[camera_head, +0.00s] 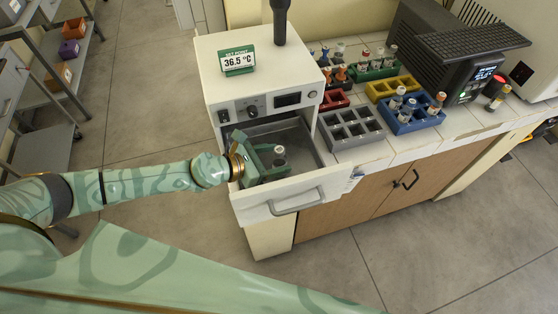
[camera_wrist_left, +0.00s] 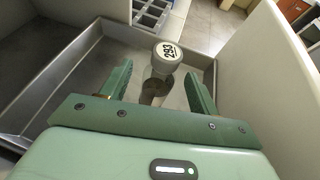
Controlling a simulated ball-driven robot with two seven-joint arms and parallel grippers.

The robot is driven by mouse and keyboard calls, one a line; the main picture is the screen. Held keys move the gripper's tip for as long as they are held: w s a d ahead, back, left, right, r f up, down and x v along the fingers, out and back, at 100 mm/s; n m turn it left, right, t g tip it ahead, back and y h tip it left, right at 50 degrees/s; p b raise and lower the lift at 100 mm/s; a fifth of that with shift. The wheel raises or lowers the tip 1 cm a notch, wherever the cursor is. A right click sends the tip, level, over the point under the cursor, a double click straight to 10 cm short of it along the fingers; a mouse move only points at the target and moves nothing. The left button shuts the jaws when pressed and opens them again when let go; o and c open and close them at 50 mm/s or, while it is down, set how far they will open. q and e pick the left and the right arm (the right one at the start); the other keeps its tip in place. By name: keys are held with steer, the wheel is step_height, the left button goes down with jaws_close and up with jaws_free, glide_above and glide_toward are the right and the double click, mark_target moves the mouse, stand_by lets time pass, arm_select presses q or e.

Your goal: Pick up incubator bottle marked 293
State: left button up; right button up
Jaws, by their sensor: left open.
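The bottle marked 293 (camera_wrist_left: 163,66) stands upright in the metal tray of the incubator's open drawer (camera_head: 310,191). It has a pale cap with "293" in dark print and a darker body below. It also shows in the head view (camera_head: 279,152). My left gripper (camera_head: 272,158) reaches into the drawer from the left. In the left wrist view the open green fingers (camera_wrist_left: 160,88) lie on either side of the bottle, with visible gaps between them and it. The bottle's base is partly hidden in the head view. My right gripper is not in view.
The white incubator (camera_head: 255,85) reads 36.5 °C on its sign. A grey rack (camera_head: 350,130), a blue rack with bottles (camera_head: 405,125), and yellow, red and green racks stand on the counter to the right. The drawer walls surround my left gripper closely.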

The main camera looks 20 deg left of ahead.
arm_select(q)
steer(key=shift+x, duration=0.95)
steer(key=c, duration=1.1)
steer(key=shift+c, duration=0.2)
